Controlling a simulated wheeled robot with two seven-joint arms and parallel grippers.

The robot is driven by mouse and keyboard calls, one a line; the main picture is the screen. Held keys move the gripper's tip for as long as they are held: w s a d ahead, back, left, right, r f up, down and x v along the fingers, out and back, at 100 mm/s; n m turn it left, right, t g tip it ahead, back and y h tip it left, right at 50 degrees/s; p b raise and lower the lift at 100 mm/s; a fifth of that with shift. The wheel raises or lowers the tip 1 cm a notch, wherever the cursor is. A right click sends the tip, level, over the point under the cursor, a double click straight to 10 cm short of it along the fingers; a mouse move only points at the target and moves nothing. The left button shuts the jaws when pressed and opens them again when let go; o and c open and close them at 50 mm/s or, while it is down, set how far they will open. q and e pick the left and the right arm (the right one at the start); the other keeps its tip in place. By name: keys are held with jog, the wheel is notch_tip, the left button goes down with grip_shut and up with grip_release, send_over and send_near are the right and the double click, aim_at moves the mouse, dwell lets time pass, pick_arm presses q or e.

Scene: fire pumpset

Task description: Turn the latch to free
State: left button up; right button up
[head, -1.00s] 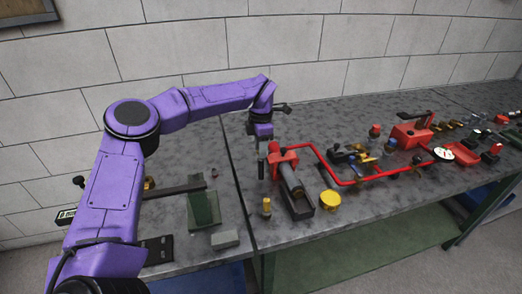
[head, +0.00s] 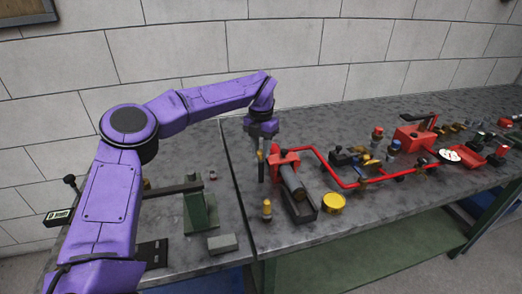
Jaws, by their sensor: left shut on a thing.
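My left gripper (head: 262,136) points down at the left end of the red pump assembly. It is shut on a small thin upright piece (head: 261,167), dark with a yellowish upper part, just left of the red block (head: 284,159). This piece may be the latch, but it is too small to tell, and the fingers partly hide its top. My right gripper is not in view.
A brass fitting (head: 267,209) and a yellow round cap (head: 333,203) stand near the front edge. A green stand (head: 198,211) and a grey block (head: 222,243) are at left. A red pipe (head: 345,184) runs right toward a red box (head: 413,138). The table behind is clear.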

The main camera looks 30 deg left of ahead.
aim_at(261, 151)
pick_arm(q)
jog(key=shift+r+n, duration=0.1)
jog(key=shift+n, duration=0.2)
jog(key=o, duration=1.1)
jog(key=shift+c, duration=0.2)
notch_tip(261, 151, up, 10)
jog(key=shift+r, duration=0.25)
